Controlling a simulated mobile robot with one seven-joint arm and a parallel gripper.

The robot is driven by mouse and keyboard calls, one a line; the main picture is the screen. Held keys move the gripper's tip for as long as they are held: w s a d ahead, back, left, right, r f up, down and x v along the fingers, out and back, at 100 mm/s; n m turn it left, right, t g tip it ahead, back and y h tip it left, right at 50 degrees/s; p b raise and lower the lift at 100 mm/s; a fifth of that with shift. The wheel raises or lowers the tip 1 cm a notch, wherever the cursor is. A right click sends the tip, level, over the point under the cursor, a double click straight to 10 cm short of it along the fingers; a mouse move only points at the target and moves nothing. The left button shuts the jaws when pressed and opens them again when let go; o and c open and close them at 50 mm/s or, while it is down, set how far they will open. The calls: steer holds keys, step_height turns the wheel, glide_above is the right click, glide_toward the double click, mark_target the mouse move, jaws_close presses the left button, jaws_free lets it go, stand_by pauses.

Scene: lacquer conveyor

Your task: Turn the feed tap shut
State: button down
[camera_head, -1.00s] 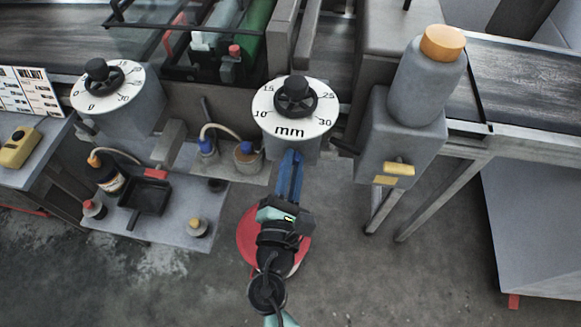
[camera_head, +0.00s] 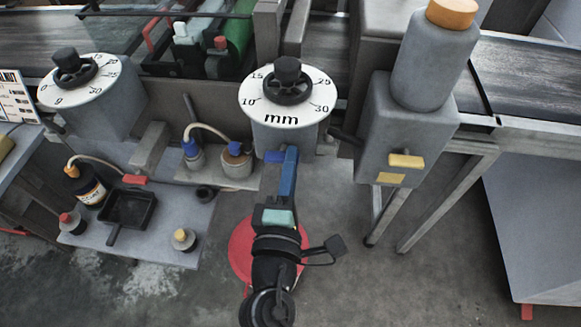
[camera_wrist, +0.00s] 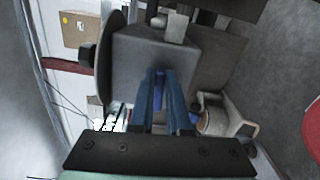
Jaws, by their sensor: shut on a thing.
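My gripper (camera_head: 287,155) has blue fingers and reaches up to the underside of the grey housing with the round white "mm" dial (camera_head: 284,119). It is shut on a small blue handle (camera_head: 272,156), which sticks out to the left of the fingertips below the dial. In the wrist view the blue handle (camera_wrist: 160,76) shows between the two fingers, in front of the grey housing (camera_wrist: 150,58). The fingers hide part of the handle. I cannot tell for sure that this handle is the feed tap.
A grey tank with an orange cap (camera_head: 432,65) and a yellow handle (camera_head: 406,160) stands right. Blue-topped pots (camera_head: 236,160) with a hose stand left of the fingers. A bottle (camera_head: 86,188) and black tray (camera_head: 129,208) are further left. A red disc (camera_head: 240,250) lies below my arm.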

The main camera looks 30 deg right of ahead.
steer(key=shift+f+m+b, duration=0.15)
steer(key=shift+m+b, duration=0.2)
steer(key=shift+m, duration=0.25)
steer(key=c, duration=0.9)
jaws_free()
steer(key=shift+s, duration=0.1)
steer(key=shift+b+v, duration=1.8)
steer(key=shift+v, duration=4.65)
